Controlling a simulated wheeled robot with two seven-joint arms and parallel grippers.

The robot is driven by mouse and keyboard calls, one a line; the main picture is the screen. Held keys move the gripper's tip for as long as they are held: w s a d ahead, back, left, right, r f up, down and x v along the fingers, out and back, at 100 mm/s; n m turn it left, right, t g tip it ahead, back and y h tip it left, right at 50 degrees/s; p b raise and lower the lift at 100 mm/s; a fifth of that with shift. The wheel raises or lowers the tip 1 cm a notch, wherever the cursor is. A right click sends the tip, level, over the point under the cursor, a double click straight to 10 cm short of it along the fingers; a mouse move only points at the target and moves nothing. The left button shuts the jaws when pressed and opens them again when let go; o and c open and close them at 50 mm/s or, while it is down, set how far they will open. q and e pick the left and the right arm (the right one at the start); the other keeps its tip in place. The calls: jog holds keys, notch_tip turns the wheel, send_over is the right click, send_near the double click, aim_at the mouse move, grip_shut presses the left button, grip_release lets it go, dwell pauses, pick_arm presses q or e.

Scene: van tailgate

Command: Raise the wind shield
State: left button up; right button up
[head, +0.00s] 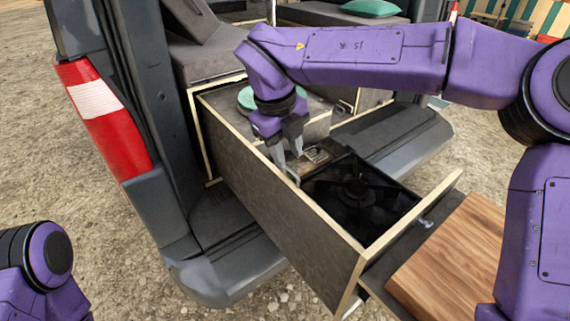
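A pulled-out drawer (277,205) at the van's rear holds a dark stove (358,193) with a round burner. I cannot clearly make out a separate raised wind shield; no panel stands upright around the burner. My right gripper (293,160) points down inside the drawer, at the stove's left back corner, close to the drawer's left wall. Its grey fingers show with a narrow gap between them. I cannot tell whether something thin is between the tips. My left gripper is out of view; only part of my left arm shows at the lower left.
A wooden board (455,262) lies right of the drawer front. A small metal knob or latch (426,223) is at the drawer's right side. A teal round item (247,98) lies behind my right gripper. The van's bumper (228,265) and red-white tail light (98,108) are left.

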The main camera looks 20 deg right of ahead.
aim_at(294, 174)
jog(key=f, duration=0.1)
jog(key=d+f, duration=0.1)
jog(key=f, duration=0.1)
jog(key=d+f, duration=0.1)
jog(key=f, duration=0.1)
jog(key=shift+w, duration=0.4)
jog(key=shift+a+f, duration=0.15)
jog(key=shift+s+a, duration=0.1)
jog(key=shift+a, duration=0.05)
grip_shut()
dwell(0.6)
